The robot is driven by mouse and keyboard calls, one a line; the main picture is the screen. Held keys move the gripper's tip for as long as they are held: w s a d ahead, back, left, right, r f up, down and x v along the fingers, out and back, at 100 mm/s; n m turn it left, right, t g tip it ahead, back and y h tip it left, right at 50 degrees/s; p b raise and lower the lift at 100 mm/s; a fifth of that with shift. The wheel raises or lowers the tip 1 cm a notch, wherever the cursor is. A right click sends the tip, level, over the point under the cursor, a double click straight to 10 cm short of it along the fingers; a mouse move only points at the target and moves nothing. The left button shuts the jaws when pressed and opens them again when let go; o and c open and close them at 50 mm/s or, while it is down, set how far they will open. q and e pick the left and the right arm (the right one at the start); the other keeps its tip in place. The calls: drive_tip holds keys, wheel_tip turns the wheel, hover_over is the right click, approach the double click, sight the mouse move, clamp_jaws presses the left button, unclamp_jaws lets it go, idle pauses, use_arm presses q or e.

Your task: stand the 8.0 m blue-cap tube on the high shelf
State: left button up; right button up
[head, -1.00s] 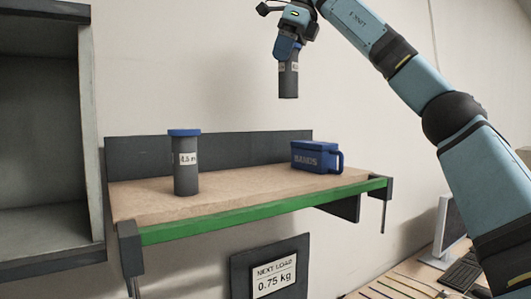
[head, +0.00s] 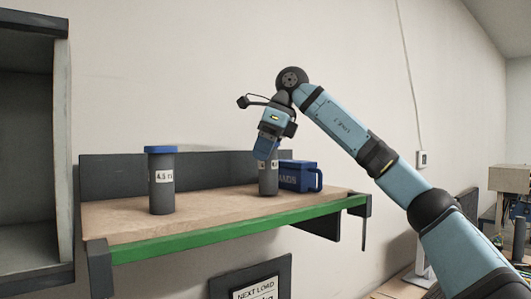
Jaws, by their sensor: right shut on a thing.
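My right gripper (head: 266,150) is shut on the upper part of a grey tube (head: 268,182). The tube is upright, with its lower end at the surface of the wooden shelf (head: 215,208); I cannot tell whether it bears its weight there. The gripper hides most of the cap, and the tube's label is too small and partly covered to read. Another grey tube with a blue cap (head: 162,188), labelled about 4.5 m, stands upright farther left on the shelf. My left gripper is not in view.
A blue bin marked BANDS (head: 302,177) stands right of the held tube, close to it. The shelf has a green front edge (head: 180,244) and a dark back panel (head: 108,180). Free board lies between the two tubes. A grey cabinet (head: 62,150) stands at left.

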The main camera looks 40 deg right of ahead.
drive_tip(key=shift+f, duration=0.25)
drive_tip(key=shift+s, duration=0.1)
drive_tip(key=o, duration=1.1)
drive_tip(key=shift+f, duration=0.1)
drive_tip(key=shift+c, duration=0.2)
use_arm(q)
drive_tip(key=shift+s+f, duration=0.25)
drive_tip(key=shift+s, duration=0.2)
use_arm(e)
drive_tip(key=shift+r, duration=0.4)
use_arm(q)
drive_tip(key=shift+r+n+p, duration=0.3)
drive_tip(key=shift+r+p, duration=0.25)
drive_tip(key=shift+p, duration=0.35)
use_arm(e)
drive_tip(key=v, duration=1.1)
drive_tip(key=shift+r, duration=0.15)
